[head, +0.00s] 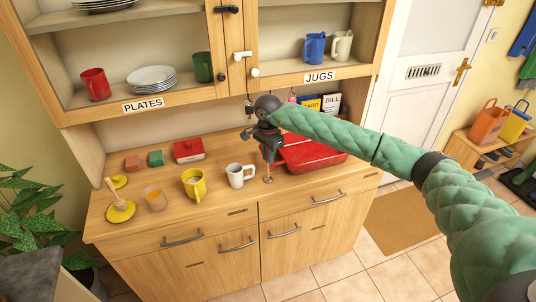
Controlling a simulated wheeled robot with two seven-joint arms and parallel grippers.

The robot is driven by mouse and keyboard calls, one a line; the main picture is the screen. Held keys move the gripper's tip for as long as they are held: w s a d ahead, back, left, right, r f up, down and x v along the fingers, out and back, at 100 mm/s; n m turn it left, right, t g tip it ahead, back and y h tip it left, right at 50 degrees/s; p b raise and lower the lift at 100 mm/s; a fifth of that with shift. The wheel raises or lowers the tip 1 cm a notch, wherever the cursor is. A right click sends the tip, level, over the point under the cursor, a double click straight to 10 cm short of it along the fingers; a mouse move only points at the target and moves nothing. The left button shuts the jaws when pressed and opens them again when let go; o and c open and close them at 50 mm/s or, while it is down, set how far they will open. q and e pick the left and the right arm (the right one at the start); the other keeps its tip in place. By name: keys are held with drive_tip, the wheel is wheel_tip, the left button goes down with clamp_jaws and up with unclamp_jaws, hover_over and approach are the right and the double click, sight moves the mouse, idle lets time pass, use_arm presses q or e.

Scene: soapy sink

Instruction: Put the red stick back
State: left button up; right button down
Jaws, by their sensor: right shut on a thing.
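My right gripper (269,152) reaches in from the right and points down over the cabinet's worktop, at the front left of a red tray (322,153). It is shut on a small thin thing (268,178) whose lower end shows just below the fingers, close to the worktop. The fingers hide most of it, and I cannot make out its colour or whether it touches the wood. No red stick shows clearly. My left gripper is not in view.
A white mug (237,176) stands just left of the gripper. Further left are a yellow mug (194,186), a glass (155,198), a yellow-based holder (120,211) and a red butter dish (188,151). Shelves with plates (152,78) and jugs (314,48) hang above. The worktop's front strip is clear.

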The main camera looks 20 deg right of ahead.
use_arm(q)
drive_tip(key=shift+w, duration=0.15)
use_arm(e)
drive_tip(key=shift+f, duration=0.1)
drive_tip(key=c, duration=1.4)
unclamp_jaws()
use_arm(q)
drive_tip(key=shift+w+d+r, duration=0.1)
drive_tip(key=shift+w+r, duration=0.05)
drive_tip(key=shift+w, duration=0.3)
use_arm(e)
drive_tip(key=shift+o, duration=0.2)
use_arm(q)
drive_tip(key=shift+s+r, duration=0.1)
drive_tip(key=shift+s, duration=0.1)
